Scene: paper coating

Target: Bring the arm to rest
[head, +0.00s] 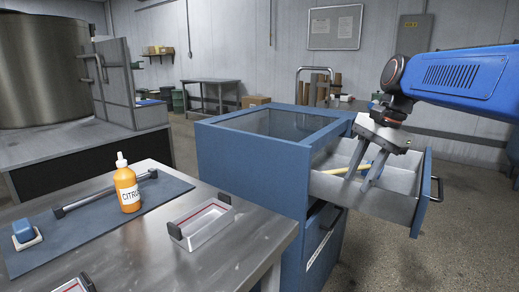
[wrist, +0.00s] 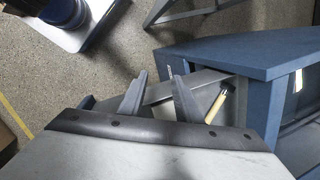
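My gripper (head: 358,182) hangs from the blue arm at the right of the head view, its fingers pointing down over the open drawer (head: 400,207) of the blue cabinet (head: 250,165). Its two fingers are apart with nothing seen between them; they also show apart in the wrist view (wrist: 156,75). A tool with a yellowish handle (head: 338,171) lies in the drawer beside the fingers. The wrist view shows its light wooden handle (wrist: 216,108) and dark head, right of the fingers. Whether a finger touches the tool or drawer I cannot tell.
A steel table (head: 225,262) at front left bears a dark mat (head: 85,235), an orange CITRUS bottle (head: 128,188), a bar with black ends (head: 105,193), a blue-topped block (head: 24,233) and a metal tray (head: 203,228). Floor right of the cabinet is clear.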

